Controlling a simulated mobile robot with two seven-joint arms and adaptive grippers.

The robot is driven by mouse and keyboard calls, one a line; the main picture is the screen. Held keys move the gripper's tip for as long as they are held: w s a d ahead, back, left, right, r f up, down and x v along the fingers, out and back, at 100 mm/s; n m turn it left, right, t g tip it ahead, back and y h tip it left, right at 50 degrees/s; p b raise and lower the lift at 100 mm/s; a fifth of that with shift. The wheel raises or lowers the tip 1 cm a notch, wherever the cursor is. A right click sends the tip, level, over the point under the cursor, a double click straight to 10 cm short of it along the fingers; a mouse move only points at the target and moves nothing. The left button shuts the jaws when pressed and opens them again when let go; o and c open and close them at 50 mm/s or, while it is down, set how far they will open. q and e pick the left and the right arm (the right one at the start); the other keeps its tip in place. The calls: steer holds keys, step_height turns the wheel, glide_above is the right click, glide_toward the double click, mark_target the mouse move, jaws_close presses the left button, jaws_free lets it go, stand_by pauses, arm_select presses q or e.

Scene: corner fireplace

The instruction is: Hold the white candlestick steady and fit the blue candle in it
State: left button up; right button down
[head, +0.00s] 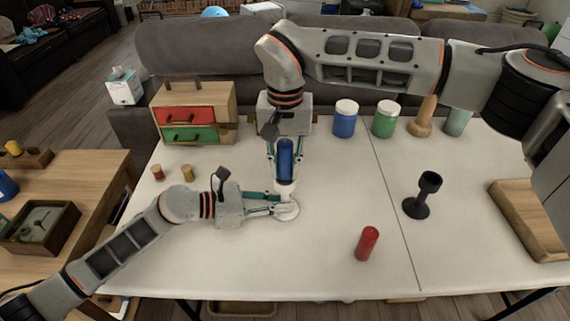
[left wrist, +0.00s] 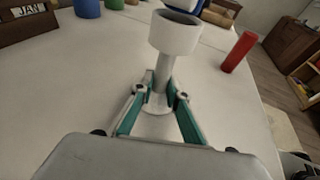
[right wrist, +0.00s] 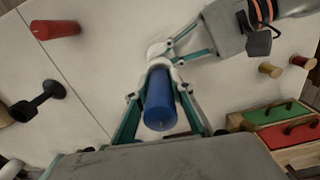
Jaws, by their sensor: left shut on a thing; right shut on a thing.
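The white candlestick (head: 287,210) stands upright on the table. My left gripper (head: 277,205) is shut on its stem, low above the round base. In the left wrist view its cup (left wrist: 174,37) shows a dark, open mouth with nothing visible inside. The blue candle (head: 285,158) is held upright by my right gripper (head: 286,166), right above the cup. In the right wrist view the candle (right wrist: 159,100) lies between the fingers, with part of the white candlestick (right wrist: 158,50) beyond it. A small gap seems to separate candle and cup.
Blue (head: 345,118) and green (head: 385,119) jars stand at the back. A small drawer chest (head: 192,112) and two spools (head: 187,173) are at left. The front middle is clear.

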steer(key=shift+f, duration=0.55)
steer(key=c, duration=1.7)
jaws_free()
step_height(320, 180, up, 12)
steer(key=shift+r, duration=0.1)
arm_select(q)
steer(key=o, duration=0.9)
